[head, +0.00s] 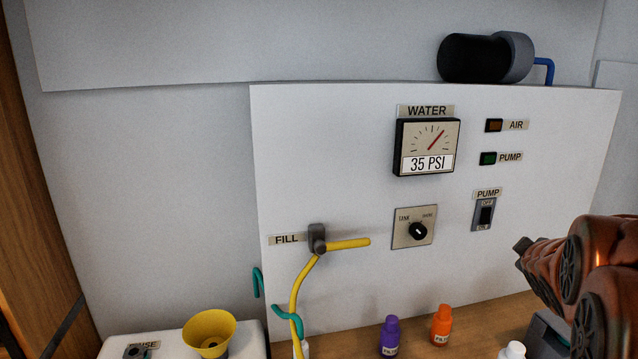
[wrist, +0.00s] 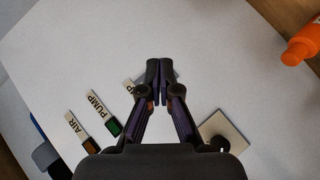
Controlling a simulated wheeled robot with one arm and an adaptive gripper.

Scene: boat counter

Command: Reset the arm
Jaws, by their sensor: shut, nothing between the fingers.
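My gripper (wrist: 160,72) is shut and empty in the wrist view, its two fingers together in front of the white panel. Its fingers hide part of the pump switch label there. In the head view my orange-brown arm enters at the right edge, and the gripper's fingertips cannot be made out clearly. The white panel (head: 330,150) carries the water gauge (head: 427,147), reading 35 PSI, the tank selector knob (head: 417,231) and the pump switch (head: 485,212). The green pump light (wrist: 114,126) and the amber air light (wrist: 91,146) show beside the gripper in the wrist view.
A yellow fill valve handle (head: 347,244) sticks out from the panel. A purple bottle (head: 389,338), an orange bottle (head: 441,326) and a white bottle (head: 513,350) stand on the wooden counter (head: 470,312). A yellow funnel (head: 209,331) is at the lower left.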

